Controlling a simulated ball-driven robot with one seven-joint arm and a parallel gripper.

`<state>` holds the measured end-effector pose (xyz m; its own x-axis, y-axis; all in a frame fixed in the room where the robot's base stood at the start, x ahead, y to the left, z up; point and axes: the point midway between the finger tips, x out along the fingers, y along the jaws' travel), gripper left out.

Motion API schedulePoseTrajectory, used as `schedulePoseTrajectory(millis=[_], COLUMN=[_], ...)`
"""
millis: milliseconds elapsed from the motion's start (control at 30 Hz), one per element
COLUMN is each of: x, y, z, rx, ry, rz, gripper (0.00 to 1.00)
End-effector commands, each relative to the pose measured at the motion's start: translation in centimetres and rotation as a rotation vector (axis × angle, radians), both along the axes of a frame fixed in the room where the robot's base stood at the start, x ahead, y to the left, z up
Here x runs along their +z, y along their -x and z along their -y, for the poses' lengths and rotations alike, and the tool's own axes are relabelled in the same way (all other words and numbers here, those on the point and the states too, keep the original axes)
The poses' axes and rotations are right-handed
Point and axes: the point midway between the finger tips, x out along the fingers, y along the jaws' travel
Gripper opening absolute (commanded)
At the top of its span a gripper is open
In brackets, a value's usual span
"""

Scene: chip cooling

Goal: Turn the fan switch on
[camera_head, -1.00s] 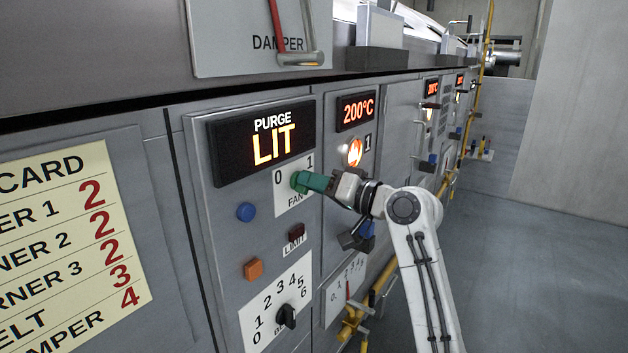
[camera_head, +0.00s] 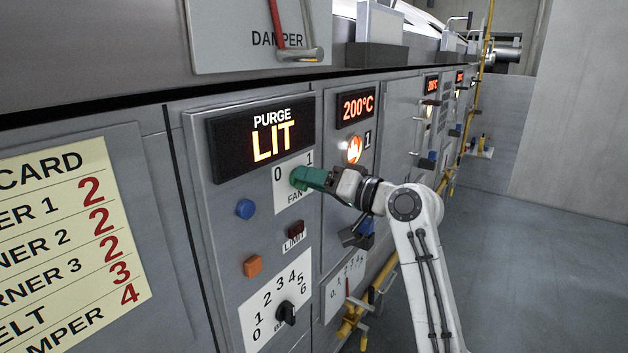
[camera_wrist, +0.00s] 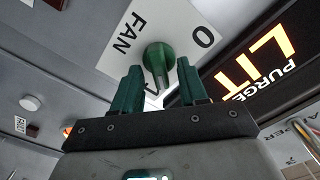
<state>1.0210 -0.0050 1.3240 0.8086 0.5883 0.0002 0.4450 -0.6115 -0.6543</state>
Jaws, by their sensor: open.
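The fan switch is a green round knob on a white plate (camera_head: 285,206) marked 0, 1 and FAN, below the lit PURGE display. In the wrist view the green knob (camera_wrist: 158,58) sits just ahead of my gripper, roughly midway between the fingers. My gripper (camera_head: 312,179) reaches the plate from the right. In the wrist view its two green fingers (camera_wrist: 155,85) are apart, one on each side of the knob's lower part. I cannot tell whether either finger touches the knob.
A display (camera_head: 264,138) reads PURGE LIT. A blue button (camera_head: 245,209), an orange button (camera_head: 253,266) and a numbered dial (camera_head: 286,313) are on the same panel. A yellow card (camera_head: 66,245) is at left. Yellow pipes (camera_head: 350,323) run low at right. Open floor lies right.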

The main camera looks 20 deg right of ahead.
Motion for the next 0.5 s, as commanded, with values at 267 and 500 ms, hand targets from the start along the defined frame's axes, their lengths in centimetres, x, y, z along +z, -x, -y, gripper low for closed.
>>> schedulePoseTrajectory(millis=[267, 500], x=[-0.4, -0.3], y=[3.4, 6.8], z=[2.6, 5.1], rx=[-0.003, -0.003], ry=[0.0, 0.0], rz=[0.001, 0.0], gripper=[0.43, 0.43])
